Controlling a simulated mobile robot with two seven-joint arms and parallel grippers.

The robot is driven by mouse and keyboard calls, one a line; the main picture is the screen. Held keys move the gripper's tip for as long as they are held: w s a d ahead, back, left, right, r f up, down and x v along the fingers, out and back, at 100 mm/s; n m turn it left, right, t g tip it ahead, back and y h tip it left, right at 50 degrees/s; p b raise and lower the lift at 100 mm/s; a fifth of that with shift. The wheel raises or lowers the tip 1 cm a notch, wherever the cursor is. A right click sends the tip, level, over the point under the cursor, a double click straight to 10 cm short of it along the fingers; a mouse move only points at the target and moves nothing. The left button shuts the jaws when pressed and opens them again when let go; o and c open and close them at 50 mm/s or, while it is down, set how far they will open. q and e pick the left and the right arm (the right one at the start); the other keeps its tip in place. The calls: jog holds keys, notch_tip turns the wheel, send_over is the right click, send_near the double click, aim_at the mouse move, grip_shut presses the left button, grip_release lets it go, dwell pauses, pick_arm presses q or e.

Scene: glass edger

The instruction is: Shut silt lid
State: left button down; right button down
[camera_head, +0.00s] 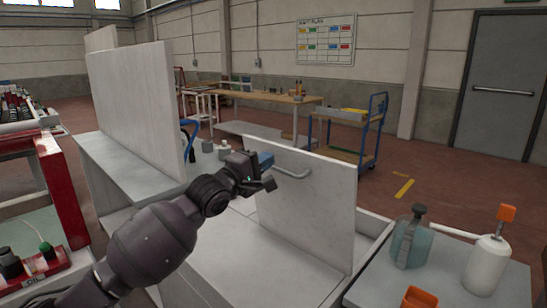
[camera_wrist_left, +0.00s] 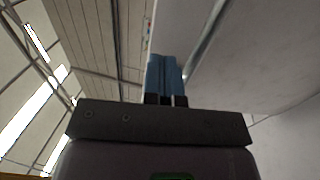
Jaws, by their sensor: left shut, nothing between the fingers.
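The silt lid, a pale grey flat panel (camera_head: 312,220), stands raised and nearly upright over a grey box (camera_head: 222,265) in the head view. A bar handle (camera_head: 293,173) sits near the top of its left-hand face. My left gripper (camera_head: 267,160) is shut and empty, its blue fingers by the lid's upper left edge and close to the handle. I cannot tell whether they touch. In the left wrist view the blue fingers (camera_wrist_left: 167,78) are together, beside a broad pale surface (camera_wrist_left: 245,55), probably the lid. My right gripper is not in view.
A second, larger upright panel (camera_head: 135,110) stands at left. A teal container (camera_head: 409,240) and a white bottle with an orange top (camera_head: 487,265) stand right of the lid. A red frame (camera_head: 65,195) is at far left. A blue trolley (camera_head: 350,135) stands behind.

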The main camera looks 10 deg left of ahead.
aim_at(280, 150)
pick_arm(q)
jog(key=shift+x, duration=1.45)
jog(key=shift+w, duration=0.1)
jog(key=shift+d+r, duration=0.1)
